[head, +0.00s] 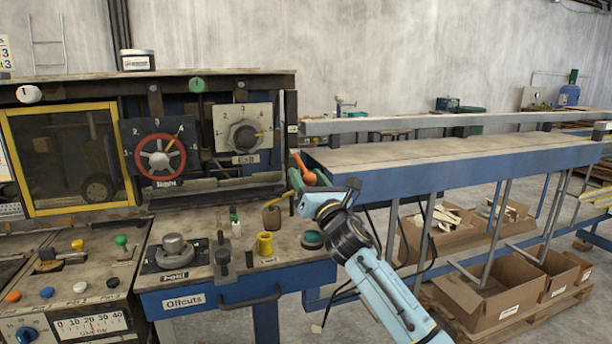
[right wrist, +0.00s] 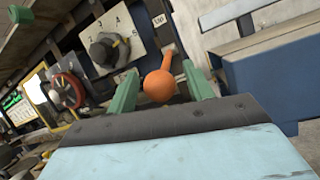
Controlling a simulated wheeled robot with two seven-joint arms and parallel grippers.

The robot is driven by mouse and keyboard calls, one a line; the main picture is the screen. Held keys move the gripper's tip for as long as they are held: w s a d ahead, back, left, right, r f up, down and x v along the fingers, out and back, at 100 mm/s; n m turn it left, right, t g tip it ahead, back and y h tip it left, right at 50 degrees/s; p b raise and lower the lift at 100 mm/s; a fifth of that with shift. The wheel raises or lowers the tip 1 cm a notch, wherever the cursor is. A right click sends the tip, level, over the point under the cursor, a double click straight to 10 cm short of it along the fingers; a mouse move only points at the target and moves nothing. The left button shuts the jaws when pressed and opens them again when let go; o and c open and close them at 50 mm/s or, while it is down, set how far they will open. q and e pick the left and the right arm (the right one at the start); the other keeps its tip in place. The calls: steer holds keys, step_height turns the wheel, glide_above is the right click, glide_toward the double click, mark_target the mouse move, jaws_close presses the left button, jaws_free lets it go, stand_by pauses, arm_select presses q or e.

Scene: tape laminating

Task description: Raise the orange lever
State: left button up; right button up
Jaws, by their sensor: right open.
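The orange lever (head: 304,170) sticks out at the right end of the machine panel in the head view, beside the grey dial. Its round orange knob (right wrist: 160,86) and short arm show in the right wrist view. My right gripper (right wrist: 172,88) is open, with one green finger on each side of the knob. I cannot tell whether either finger touches it. In the head view my right gripper (head: 318,180) is at the lever, partly hidden by my own wrist. My left gripper is not in view.
A grey dial (head: 243,136) and a red handwheel (head: 160,157) are left of the lever.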

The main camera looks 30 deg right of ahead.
steer(key=shift+w+d+r, duration=0.1)
steer(key=shift+w+r, duration=0.2)
steer(key=shift+w, duration=0.3)
steer(key=shift+c, duration=0.3)
jaws_close()
